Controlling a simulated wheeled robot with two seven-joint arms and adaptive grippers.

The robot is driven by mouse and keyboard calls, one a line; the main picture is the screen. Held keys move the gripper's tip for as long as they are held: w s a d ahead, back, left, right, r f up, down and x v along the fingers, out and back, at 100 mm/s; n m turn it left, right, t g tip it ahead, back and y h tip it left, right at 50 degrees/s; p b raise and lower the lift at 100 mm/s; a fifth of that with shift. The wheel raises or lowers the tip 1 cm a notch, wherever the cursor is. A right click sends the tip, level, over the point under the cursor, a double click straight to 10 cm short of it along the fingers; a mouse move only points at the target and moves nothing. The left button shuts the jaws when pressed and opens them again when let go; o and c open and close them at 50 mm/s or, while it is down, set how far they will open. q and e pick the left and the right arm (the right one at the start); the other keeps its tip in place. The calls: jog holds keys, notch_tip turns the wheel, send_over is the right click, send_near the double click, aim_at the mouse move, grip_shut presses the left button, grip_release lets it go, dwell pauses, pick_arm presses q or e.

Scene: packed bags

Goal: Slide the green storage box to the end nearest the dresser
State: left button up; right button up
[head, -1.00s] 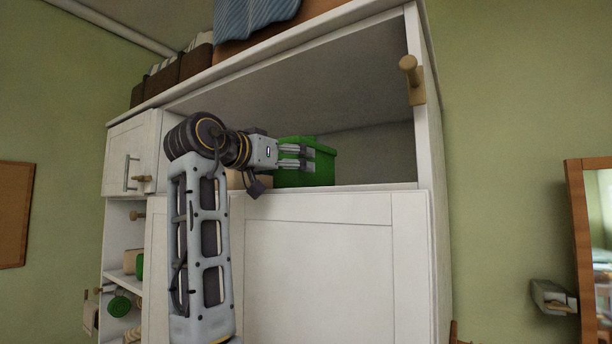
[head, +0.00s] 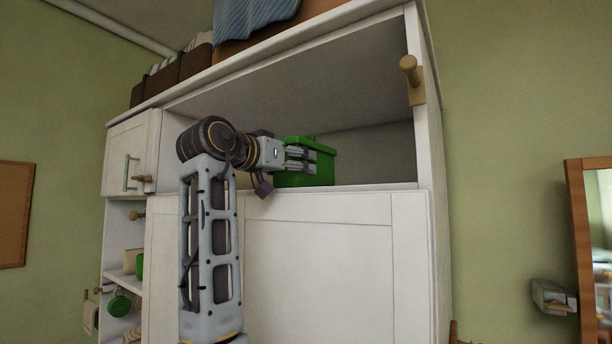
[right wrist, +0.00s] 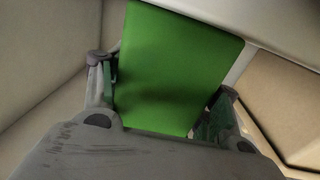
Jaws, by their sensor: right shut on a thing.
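The green storage box (head: 322,176) sits on the open upper shelf of a white cupboard, toward the right half of the compartment. It fills the middle of the right wrist view (right wrist: 178,70). My right gripper (head: 310,162) reaches in from the left and is shut on the box. In the wrist view one finger lies on each side of it. Part of the box is hidden behind the fingers. My left gripper is not in view. I cannot pick out a dresser for sure.
The cupboard shelf (head: 392,186) is clear right of the box, up to the side wall. A beige object (head: 243,180) is partly hidden behind my right arm. A wooden peg (head: 409,70) is on the right upright. A wood-framed mirror (head: 574,225) stands at far right.

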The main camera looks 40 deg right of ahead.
aim_at(319, 161)
jog(key=shift+s, duration=0.15)
jog(key=shift+s+d+b, duration=0.3)
jog(key=shift+s+b, duration=0.15)
jog(key=shift+s, duration=0.15)
jog(key=shift+s+d, duration=0.1)
jog(key=shift+s, duration=0.1)
jog(key=shift+s+d+b, duration=0.35)
jog(key=shift+s+b, duration=0.05)
jog(key=shift+s, duration=0.5)
jog(key=shift+s+d+b, duration=0.3)
jog(key=shift+s+b, duration=0.1)
jog(key=shift+s, duration=0.5)
jog(key=shift+s+d, duration=0.15)
jog(key=shift+s, duration=0.2)
jog(key=shift+s+d+b, duration=0.3)
jog(key=shift+s+b, duration=0.1)
jog(key=shift+s, duration=0.3)
jog(key=shift+s+d+b, duration=0.3)
jog(key=shift+s+d, duration=0.05)
jog(key=shift+s, duration=0.55)
jog(key=shift+s+d+b, duration=0.25)
jog(key=shift+s+d, duration=0.05)
jog(key=shift+s, duration=0.55)
jog(key=shift+s+d, duration=0.15)
jog(key=shift+s, duration=0.2)
